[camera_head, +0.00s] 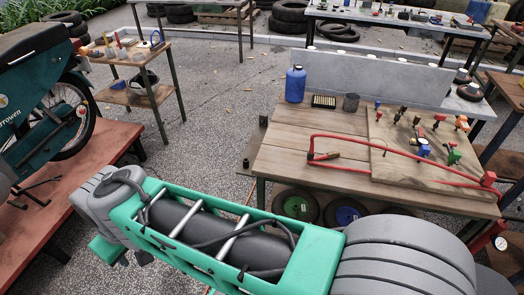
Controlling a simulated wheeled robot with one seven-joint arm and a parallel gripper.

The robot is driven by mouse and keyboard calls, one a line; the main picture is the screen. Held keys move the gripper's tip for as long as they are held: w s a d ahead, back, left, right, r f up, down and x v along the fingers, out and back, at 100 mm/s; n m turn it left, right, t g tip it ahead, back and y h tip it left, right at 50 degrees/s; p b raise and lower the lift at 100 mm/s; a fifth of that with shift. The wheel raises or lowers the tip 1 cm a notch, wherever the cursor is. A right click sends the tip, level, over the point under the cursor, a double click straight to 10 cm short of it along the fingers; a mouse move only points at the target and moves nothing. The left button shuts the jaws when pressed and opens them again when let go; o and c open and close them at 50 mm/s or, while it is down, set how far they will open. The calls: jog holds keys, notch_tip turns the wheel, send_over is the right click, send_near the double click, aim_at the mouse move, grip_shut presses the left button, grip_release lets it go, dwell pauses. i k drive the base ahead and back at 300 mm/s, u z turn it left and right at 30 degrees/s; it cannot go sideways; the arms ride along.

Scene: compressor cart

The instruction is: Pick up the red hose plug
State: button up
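A thin red hose (400,143) lies in a long loop on the wooden workbench (290,137) at the right. A small brass-coloured fitting (331,155) shows at its left bend; this may be the hose plug, but it is too small to be sure. A red block-like piece (488,179) sits at the hose's right end, by the bench's right edge. Several red, blue, green and dark fittings stand on a lighter board on the bench. My teal and grey arm crosses the foreground, apart from the fittings in the picture. My gripper is not in view.
A green motorcycle (40,100) is at left. Open paving lies between it and the bench.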

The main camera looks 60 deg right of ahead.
aim_at(310, 153)
jog(key=u, duration=0.8)
jog(key=k, duration=0.65)
jog(key=z, duration=0.65)
